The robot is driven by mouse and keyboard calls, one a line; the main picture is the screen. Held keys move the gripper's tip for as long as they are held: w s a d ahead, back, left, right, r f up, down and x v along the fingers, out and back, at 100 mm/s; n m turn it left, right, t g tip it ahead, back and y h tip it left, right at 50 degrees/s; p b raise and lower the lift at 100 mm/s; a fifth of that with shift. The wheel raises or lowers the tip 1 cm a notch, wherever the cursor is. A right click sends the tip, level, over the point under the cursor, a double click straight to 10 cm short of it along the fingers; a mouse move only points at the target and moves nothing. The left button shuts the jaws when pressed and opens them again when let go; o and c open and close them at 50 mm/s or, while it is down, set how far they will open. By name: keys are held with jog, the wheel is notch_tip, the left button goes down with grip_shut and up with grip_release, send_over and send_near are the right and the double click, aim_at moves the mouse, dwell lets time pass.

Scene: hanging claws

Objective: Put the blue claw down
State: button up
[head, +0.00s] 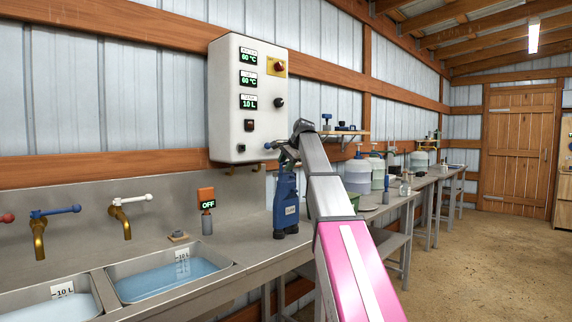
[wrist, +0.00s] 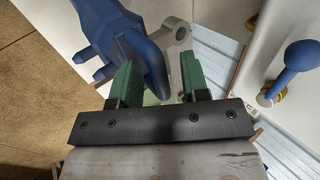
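The blue claw (head: 286,205) is upright at the counter's front edge in the head view, with a small label low on its body. I cannot tell whether its feet touch the counter. In the wrist view the blue claw (wrist: 108,28) spreads to the upper left, prongs leftward. My gripper (wrist: 158,66) has green fingers on either side of the claw's curved blue handle. A gap shows between the handle and the right finger, so the fingers look open around it. In the head view my arm hides part of the gripper (head: 290,150).
A steel counter (head: 250,248) with water-filled sinks (head: 170,278) lies left. A white control box (head: 240,100) hangs above. An orange "OFF" switch (head: 207,198) stands left of the claw. Containers (head: 357,176) crowd the bench to the right. Floor is open at right.

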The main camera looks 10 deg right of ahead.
jog(key=v, duration=1.2)
